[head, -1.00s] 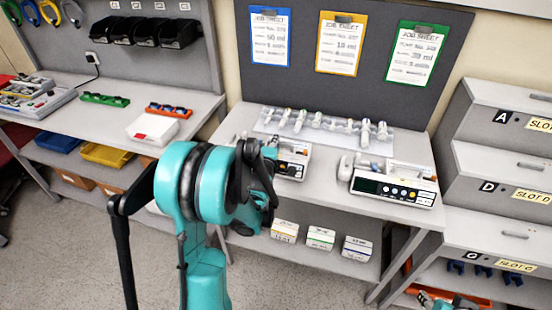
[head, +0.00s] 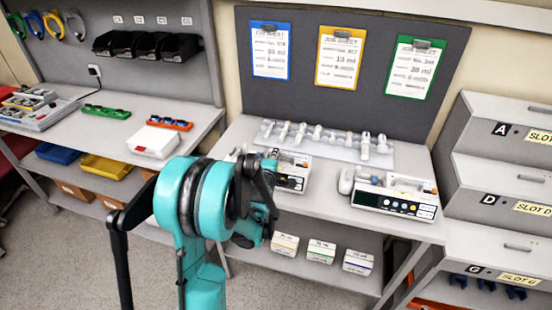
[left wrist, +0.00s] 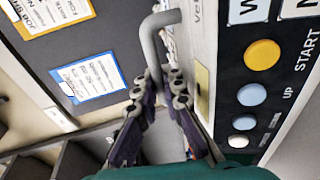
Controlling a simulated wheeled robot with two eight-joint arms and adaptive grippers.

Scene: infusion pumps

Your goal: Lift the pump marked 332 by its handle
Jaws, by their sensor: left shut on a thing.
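A white pump with a dark front panel (head: 292,183) is on the middle table, mostly hidden behind my left arm. My left gripper (head: 265,182) is at this pump. In the left wrist view, the gripper (left wrist: 166,85) is shut on a grey bar handle (left wrist: 151,42) that stands out from the pump's body. The pump's panel (left wrist: 243,95) shows beside the fingers, with a yellow START button. A second white pump (head: 395,200) sits to the right on the same table. I cannot read 332 on either pump. My right gripper is not in view.
A clear tray (head: 318,140) with several syringe-like items lies behind the pumps. Several small boxes (head: 320,252) stand on the shelf below. Grey slot cabinets (head: 505,170) stand at the right. A white box (head: 153,141) is on the left table.

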